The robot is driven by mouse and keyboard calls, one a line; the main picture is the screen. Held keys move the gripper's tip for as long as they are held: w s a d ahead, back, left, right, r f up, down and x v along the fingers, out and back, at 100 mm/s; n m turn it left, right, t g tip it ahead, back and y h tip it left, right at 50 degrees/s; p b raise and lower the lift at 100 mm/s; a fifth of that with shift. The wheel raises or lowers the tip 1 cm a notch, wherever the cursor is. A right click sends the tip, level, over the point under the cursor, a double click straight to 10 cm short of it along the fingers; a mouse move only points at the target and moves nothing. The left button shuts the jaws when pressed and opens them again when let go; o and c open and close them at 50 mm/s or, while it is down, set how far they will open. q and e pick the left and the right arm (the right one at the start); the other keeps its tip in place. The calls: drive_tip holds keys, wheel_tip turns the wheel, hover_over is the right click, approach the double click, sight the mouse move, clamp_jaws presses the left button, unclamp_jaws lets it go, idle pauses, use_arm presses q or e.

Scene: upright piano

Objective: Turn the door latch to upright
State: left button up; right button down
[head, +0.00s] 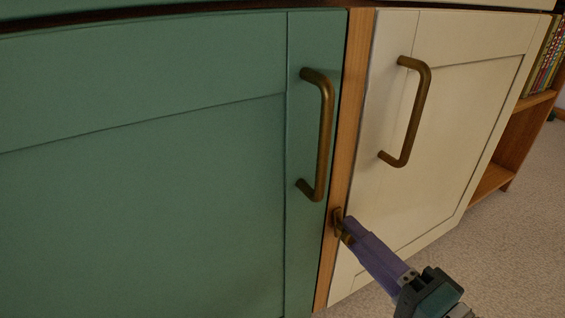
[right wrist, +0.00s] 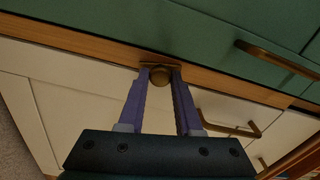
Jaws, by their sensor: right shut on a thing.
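A small brass latch (head: 337,216) sits low on the wooden strip between the green door (head: 180,170) and the cream door (head: 455,130). My right gripper (head: 349,231), with purple fingers, comes in from the lower right and is shut on the latch. In the right wrist view, the latch's round brass knob (right wrist: 160,75) lies between the two fingertips (right wrist: 158,86), with a flat brass piece behind it along the strip. The fingers hide part of the latch in the head view, so its exact angle is hard to tell. My left gripper is not in view.
A brass bar handle (head: 325,135) stands out from the green door just above the latch. Another brass handle (head: 415,112) is on the cream door. A wooden shelf (head: 520,140) with books is at the right. Carpet (head: 500,240) lies open at lower right.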

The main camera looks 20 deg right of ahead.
drive_tip(key=shift+m, duration=1.1)
drive_tip(key=c, duration=0.6)
unclamp_jaws()
drive_tip(key=shift+s, duration=0.1)
drive_tip(key=s+p, duration=0.2)
drive_tip(key=s, duration=0.7)
drive_tip(key=shift+s+d, duration=0.35)
drive_tip(key=shift+s, duration=0.05)
